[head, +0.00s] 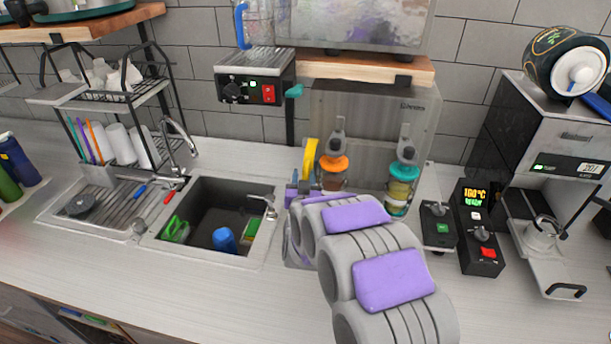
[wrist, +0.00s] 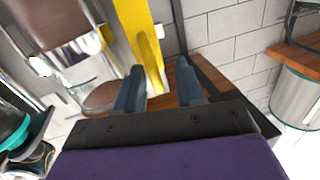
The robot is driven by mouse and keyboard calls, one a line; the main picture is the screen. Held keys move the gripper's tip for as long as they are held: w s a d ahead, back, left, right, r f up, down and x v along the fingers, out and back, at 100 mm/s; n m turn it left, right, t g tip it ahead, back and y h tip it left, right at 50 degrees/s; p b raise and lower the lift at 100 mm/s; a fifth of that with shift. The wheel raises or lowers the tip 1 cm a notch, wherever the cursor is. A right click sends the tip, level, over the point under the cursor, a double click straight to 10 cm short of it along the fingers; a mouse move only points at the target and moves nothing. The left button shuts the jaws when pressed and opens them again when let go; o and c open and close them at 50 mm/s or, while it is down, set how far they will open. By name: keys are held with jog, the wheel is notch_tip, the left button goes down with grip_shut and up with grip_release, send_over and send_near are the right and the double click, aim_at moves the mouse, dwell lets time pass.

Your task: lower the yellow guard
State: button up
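The yellow guard (head: 310,153) is a narrow upright strip at the left of the grey dispensing machine (head: 375,115) in the head view. In the wrist view, the yellow guard (wrist: 140,38) runs down from the top edge, and its lower end shows between my fingers, nearer the left one. My gripper (wrist: 159,88) is open, with its two dark blue-grey fingers apart. I cannot tell whether either finger touches the guard. In the head view, my gripper (head: 304,182) is just below the guard, largely hidden by my grey and purple arm.
Orange-topped (head: 333,163) and teal-topped (head: 403,171) containers stand at the machine. Control boxes (head: 480,230) and a coffee machine (head: 555,130) stand to the right. The front counter beside the sink is clear.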

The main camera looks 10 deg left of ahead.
jog(key=shift+a, duration=0.25)
jog(key=shift+c, duration=1.1)
jog(key=shift+w+d, duration=0.1)
jog(key=shift+d, duration=0.45)
jog(key=c, duration=0.3)
grip_shut()
jog(key=shift+a, duration=0.1)
